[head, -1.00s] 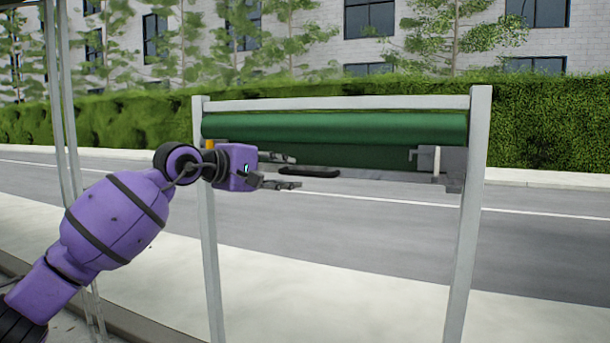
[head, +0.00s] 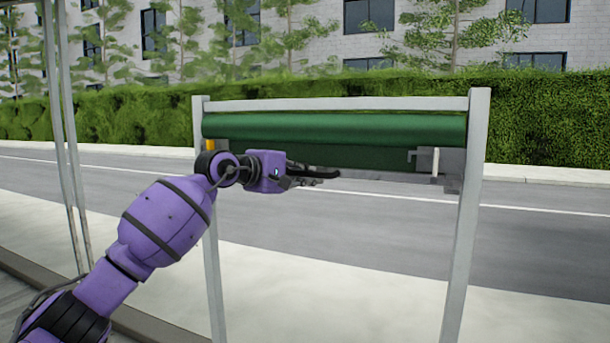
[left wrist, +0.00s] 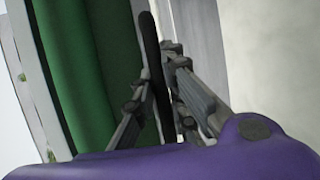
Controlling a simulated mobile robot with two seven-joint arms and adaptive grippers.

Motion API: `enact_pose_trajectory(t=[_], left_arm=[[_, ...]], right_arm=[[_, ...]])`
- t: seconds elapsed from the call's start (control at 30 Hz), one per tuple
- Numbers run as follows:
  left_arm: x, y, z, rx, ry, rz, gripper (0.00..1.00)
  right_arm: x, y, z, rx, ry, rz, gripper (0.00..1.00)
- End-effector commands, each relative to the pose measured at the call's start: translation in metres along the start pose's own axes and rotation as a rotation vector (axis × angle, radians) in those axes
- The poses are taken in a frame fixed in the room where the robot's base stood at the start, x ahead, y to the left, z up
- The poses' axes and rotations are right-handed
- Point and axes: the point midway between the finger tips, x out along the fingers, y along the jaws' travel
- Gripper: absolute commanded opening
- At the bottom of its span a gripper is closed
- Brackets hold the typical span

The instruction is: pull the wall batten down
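The green wall (head: 330,128) is rolled up under the top bar of a pale frame, with a short darker green strip (head: 375,157) hanging below the roll. The wall batten's black grip bar (head: 328,173) is at the strip's lower edge; it also shows in the left wrist view (left wrist: 150,45). My left gripper (head: 312,177) is at this bar, its fingers on both sides and close against it. In the left wrist view the fingers (left wrist: 162,70) look closed on the bar. The far finger is partly hidden in the head view. My right gripper is out of view.
Pale posts stand left (head: 212,250) and right (head: 465,220) of the opening. A grey bracket (head: 440,160) sits near the right post. The space below the strip is open, with pavement and road beyond. Thin poles (head: 62,130) stand at the far left.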

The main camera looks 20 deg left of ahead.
Motion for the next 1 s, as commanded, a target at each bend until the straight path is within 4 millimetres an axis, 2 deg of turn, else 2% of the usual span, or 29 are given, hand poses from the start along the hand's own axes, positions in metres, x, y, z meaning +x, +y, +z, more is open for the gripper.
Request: enact_pose_trajectory(t=[0.4,0.57,0.67,0.77,1.0], left_arm=[[0.0,0.001,0.0,-0.002,0.0,0.003,0.0],[0.002,-0.013,-0.002,-0.003,0.0,-0.001,0.0],[0.006,-0.032,-0.004,-0.004,0.001,-0.006,0.0],[0.012,-0.06,-0.005,-0.006,0.0,-0.011,0.0],[0.027,-0.142,-0.011,-0.008,-0.001,-0.014,0.0]], right_arm=[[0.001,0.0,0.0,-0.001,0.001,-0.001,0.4],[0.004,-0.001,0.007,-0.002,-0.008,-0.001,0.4],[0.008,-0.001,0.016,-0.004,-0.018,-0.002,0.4],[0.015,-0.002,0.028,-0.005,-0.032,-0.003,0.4],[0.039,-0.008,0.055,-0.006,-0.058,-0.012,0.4]])
